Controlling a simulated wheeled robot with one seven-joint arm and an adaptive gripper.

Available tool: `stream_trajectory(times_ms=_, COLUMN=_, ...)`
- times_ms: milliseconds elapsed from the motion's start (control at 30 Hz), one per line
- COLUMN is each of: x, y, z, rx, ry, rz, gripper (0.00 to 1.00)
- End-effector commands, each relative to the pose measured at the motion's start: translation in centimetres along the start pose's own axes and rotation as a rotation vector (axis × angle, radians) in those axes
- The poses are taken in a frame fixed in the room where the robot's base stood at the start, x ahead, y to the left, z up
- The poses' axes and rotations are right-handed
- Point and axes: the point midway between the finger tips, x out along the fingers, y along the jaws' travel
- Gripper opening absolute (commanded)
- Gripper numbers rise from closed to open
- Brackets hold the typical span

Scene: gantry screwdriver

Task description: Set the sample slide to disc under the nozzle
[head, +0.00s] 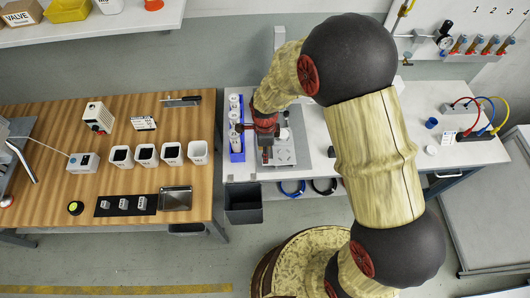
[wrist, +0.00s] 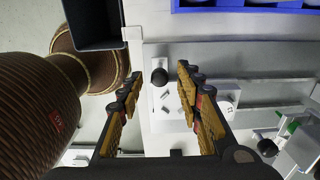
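The sample slide's pale plate (head: 284,153) with small marks lies on the gantry fixture on the white bench, partly covered by my arm. In the wrist view the plate (wrist: 172,112) shows between my fingers, with small dark shapes on it. A black round knob (wrist: 159,77) stands at the plate's edge. My gripper (wrist: 160,74) is open, with a fingertip on each side of the knob and visible gaps. Whether the fingertips are level with the knob or above it I cannot tell. In the head view my gripper (head: 266,150) is over the fixture's left side. I cannot make out the nozzle.
A blue rack (head: 237,155) with white containers stands just left of my gripper. A dark bin (head: 244,204) is below the bench's front edge. Coiled cables (head: 291,187) hang at that edge. A wooden table (head: 60,165) with cups stands left. The bench's right part holds colored hoses (head: 478,112).

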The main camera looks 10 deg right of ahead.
Motion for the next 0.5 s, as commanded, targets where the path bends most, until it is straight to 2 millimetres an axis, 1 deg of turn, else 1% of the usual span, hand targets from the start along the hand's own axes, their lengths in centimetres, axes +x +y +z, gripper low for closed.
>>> stream_trajectory(times_ms=100, x=0.32, y=0.0, z=0.0, rx=0.0, ry=0.0, rz=0.0, gripper=0.35)
stream_trajectory(times_ms=300, x=0.29, y=0.0, z=0.0, rx=0.0, ry=0.0, rz=0.0, gripper=0.35)
stream_trajectory(times_ms=500, x=0.29, y=0.01, z=0.0, rx=0.0, ry=0.0, rz=0.0, gripper=0.24)
